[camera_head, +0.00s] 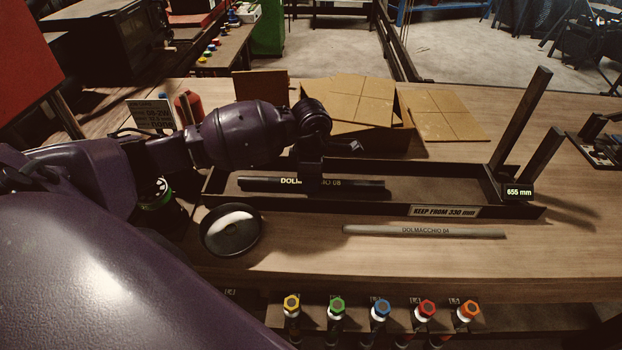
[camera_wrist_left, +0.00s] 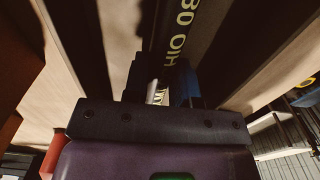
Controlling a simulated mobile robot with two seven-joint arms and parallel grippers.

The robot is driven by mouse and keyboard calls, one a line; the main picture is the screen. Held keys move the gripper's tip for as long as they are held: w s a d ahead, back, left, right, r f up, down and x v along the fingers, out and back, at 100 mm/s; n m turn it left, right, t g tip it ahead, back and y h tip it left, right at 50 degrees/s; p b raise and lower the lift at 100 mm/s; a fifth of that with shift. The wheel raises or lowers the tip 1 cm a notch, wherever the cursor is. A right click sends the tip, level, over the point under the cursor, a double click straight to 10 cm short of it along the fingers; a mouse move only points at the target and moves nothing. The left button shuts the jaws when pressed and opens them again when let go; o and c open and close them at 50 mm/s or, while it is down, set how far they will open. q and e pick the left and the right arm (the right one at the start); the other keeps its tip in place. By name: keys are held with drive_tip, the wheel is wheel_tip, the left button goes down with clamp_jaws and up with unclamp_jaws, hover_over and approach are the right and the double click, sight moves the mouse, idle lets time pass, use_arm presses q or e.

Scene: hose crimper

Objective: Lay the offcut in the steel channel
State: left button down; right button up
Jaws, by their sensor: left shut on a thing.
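A dark hose piece (camera_head: 355,186) with pale lettering lies lengthwise between the walls of the long dark steel channel (camera_head: 390,206), whose front label reads "KEEP FROM 330 mm". My left gripper (camera_head: 309,178) reaches down over the channel and is shut on this dark piece near its middle. I cannot tell whether the piece touches the channel floor. In the left wrist view the lettered piece (camera_wrist_left: 192,45) runs away from between the fingers (camera_wrist_left: 162,92). A grey hose piece (camera_head: 425,231) lies on the table in front of the channel. My right gripper is not in view.
A round dark dish (camera_head: 231,231) stands left of the grey piece. An open cardboard box (camera_head: 362,112) is behind the channel. Two dark posts rise at its right end beside a "655 mm" display (camera_head: 519,192). Several colour-capped bottles (camera_head: 381,310) line the front edge.

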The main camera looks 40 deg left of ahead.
use_arm(q)
drive_tip(key=shift+f, duration=0.15)
drive_tip(key=shift+f, duration=0.2)
drive_tip(key=c, duration=0.9)
unclamp_jaws()
drive_tip(key=shift+r, duration=0.1)
wheel_tip(320, 180, up, 12)
drive_tip(key=shift+r+b, duration=0.1)
drive_tip(key=shift+b, duration=0.5)
drive_tip(key=shift+s, duration=0.1)
